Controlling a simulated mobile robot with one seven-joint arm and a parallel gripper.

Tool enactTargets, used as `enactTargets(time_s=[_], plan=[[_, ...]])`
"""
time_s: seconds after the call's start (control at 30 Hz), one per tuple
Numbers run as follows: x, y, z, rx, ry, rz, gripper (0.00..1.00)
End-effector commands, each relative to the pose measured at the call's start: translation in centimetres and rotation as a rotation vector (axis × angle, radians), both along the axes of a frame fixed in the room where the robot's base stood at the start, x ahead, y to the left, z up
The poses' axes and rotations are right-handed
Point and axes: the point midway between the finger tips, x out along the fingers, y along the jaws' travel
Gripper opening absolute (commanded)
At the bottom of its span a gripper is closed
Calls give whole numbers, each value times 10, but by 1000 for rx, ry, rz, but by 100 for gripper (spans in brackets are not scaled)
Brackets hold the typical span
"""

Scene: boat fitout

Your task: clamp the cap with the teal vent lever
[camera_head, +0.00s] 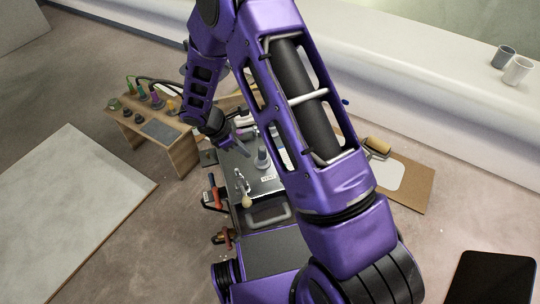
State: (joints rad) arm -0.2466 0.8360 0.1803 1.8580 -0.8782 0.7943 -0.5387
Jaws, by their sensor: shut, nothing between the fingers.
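A dark metal panel (240,165) with a small white label stands below my arm. On it is a grey upright cylinder with a wider base (262,158); I cannot tell if this is the cap. A metal lever with a cream knob (245,190) stands at the panel's front left. I cannot make out a teal vent lever; my forearm hides the panel's right side. My gripper (238,148) is small and partly blends with my wrist. It is shut and empty, above the panel's back left, left of the grey cylinder.
Red-handled clamps (214,194) sit along the panel's left side. A wooden bench (182,150) with several coloured plugs and cables stands left. Two mugs (517,70) stand on the white ledge (440,85).

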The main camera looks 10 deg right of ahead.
Motion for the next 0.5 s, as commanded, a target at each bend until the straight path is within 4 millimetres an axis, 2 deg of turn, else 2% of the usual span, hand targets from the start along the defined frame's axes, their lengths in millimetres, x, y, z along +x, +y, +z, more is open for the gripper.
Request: enactTargets(time_s=[0.1,0.5], plan=[[-9,0,-5,-3,29,0,0],[-9,-1,-9,-4,29,0,0]])
